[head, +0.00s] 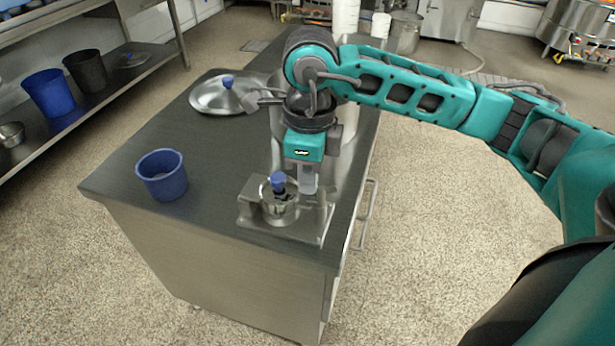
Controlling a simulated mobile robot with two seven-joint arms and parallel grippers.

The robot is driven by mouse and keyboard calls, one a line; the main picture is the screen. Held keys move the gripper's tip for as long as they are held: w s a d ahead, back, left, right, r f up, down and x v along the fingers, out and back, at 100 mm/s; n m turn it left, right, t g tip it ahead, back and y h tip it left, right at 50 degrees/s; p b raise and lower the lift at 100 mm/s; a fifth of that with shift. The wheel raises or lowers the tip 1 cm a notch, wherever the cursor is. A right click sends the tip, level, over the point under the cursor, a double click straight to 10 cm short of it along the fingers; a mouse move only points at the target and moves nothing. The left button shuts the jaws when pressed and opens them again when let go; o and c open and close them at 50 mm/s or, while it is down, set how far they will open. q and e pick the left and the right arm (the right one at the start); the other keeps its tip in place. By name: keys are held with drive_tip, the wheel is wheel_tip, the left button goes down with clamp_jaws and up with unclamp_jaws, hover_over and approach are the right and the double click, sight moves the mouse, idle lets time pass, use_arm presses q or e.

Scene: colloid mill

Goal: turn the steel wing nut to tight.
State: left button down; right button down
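My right gripper (308,188) points down over the front end of the steel table, just right of and behind a small steel cup (281,211). Its fingers show only as one pale block, so I cannot tell whether they are apart or touching anything. The cup sits on a steel base (312,226). A blue knob (278,180) with dark parts below it stands in the cup's mouth. I cannot make out the steel wing nut for certain; it may be small or hidden near the cup and gripper. My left gripper is not in view.
A blue bucket (162,175) stands at the table's left front. A steel lid with a blue knob (214,98) lies at the back left. A large steel vessel (277,125) stands behind my gripper. The table top (215,150) between bucket and vessel is clear.

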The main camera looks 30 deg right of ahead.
drive_tip(key=shift+s+d+f+m, duration=0.15)
drive_tip(key=shift+d+m, duration=0.15)
drive_tip(key=shift+m, duration=0.3)
drive_tip(key=c, duration=1.4)
unclamp_jaws()
drive_tip(key=shift+o, duration=1)
drive_tip(key=shift+r, duration=0.3)
wheel_tip(320, 180, up, 12)
drive_tip(key=p, duration=0.3)
drive_tip(key=shift+r, duration=0.25)
drive_tip(key=shift+c, duration=0.2)
